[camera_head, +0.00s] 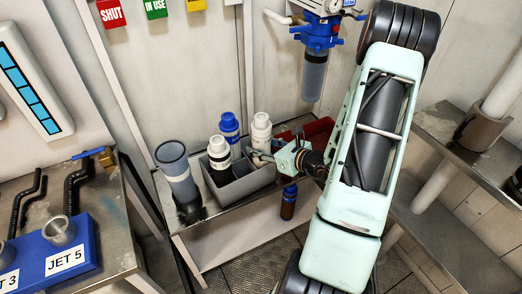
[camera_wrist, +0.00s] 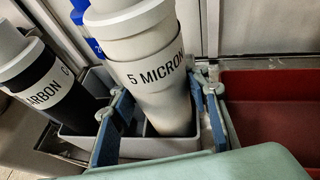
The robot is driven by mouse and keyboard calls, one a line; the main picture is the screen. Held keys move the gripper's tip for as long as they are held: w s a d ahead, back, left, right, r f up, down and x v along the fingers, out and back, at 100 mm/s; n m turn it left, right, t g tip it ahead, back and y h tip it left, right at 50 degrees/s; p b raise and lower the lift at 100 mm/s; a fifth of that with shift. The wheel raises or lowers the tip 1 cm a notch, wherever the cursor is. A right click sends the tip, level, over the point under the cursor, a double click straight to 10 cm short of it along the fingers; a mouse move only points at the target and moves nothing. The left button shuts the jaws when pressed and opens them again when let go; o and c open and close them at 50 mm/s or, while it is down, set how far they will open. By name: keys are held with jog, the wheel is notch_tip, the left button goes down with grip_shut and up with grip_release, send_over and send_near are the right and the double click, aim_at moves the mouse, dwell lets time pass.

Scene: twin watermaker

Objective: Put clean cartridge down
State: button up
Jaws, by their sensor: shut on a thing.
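A white cartridge marked "5 MICRON" (camera_wrist: 150,75) stands slightly tilted between the fingers of my gripper (camera_wrist: 158,100) in the wrist view. Its lower end is inside a compartment of the grey divided bin (camera_wrist: 132,147); whether it touches the floor is hard to tell. In the head view the white cartridge (camera_head: 261,130) stands at the right part of the grey bin (camera_head: 245,186), with my gripper (camera_head: 264,156) around it from the right. A cartridge with a black band, marked "CARBON" (camera_wrist: 40,85), and a blue-capped cartridge (camera_head: 230,128) stand beside it in the bin.
A red bin (camera_wrist: 265,110) adjoins on the right. A grey cup (camera_head: 176,170) stands left of the grey bin. A brown bottle (camera_head: 288,205) is below the bench edge. A blue-headed filter housing (camera_head: 314,75) hangs on the wall above. The bench front is clear.

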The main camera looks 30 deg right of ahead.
jog(key=shift+f, duration=0.7)
jog(key=shift+f, duration=0.2)
jog(key=o, duration=1.3)
jog(key=shift+r, duration=0.1)
jog(key=shift+r, duration=0.15)
jog(key=v, duration=1.2)
jog(key=shift+s+p, duration=0.1)
jog(key=shift+p, duration=0.3)
jog(key=shift+a, duration=0.1)
